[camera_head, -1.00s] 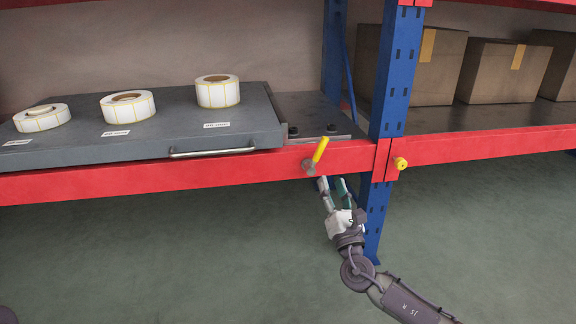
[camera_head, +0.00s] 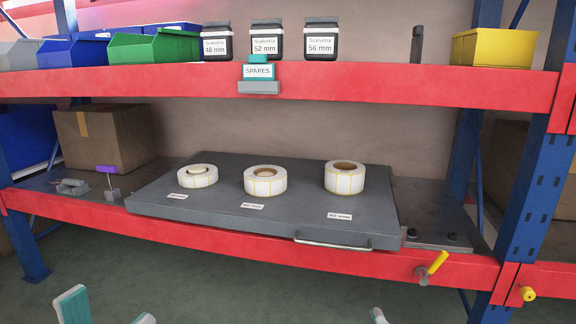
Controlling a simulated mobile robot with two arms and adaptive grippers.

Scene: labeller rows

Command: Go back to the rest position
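My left gripper (camera_head: 108,314) shows at the bottom left edge as two teal and grey fingertips. They are spread apart with nothing between them, in front of and below the shelf. My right gripper shows only as one fingertip (camera_head: 378,315) at the bottom edge, right of the middle. The rest of it is out of frame, so its opening is hidden. Both are apart from the shelf beam.
A grey drawer plate (camera_head: 300,215) carries three label rolls. Jars and bins stand above; the floor below is clear.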

